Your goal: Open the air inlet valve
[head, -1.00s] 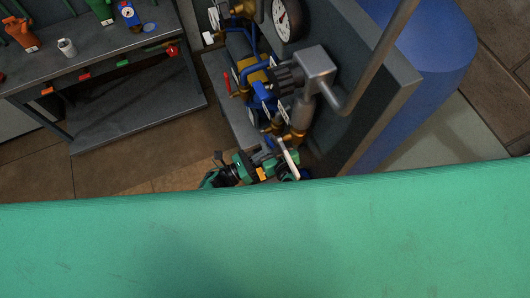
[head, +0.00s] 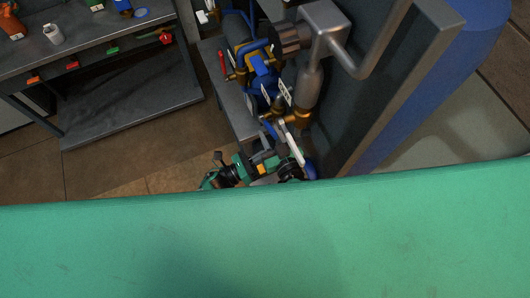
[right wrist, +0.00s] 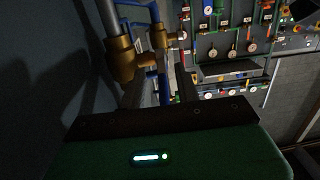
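My right gripper (head: 268,167) is partly seen in the head view, low beside the lower end of the pipework. In the right wrist view its two grey fingers (right wrist: 160,88) stand apart, with a blue pipe (right wrist: 162,86) visible between or beyond them. I cannot tell whether they touch it. A brass valve body (head: 297,118) with white tags sits just above the gripper. A valve with a red handle (head: 222,62) and a blue handle (head: 255,47) are higher up. Which one is the air inlet valve cannot be read. My left gripper is not in view.
A grey metal block with a pipe (head: 325,25) and a dark panel (head: 400,90) stand right of the valves, before a blue tank (head: 430,85). A grey workbench (head: 100,60) is at the left. A large brass fitting (right wrist: 123,62) is close to the right wrist camera.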

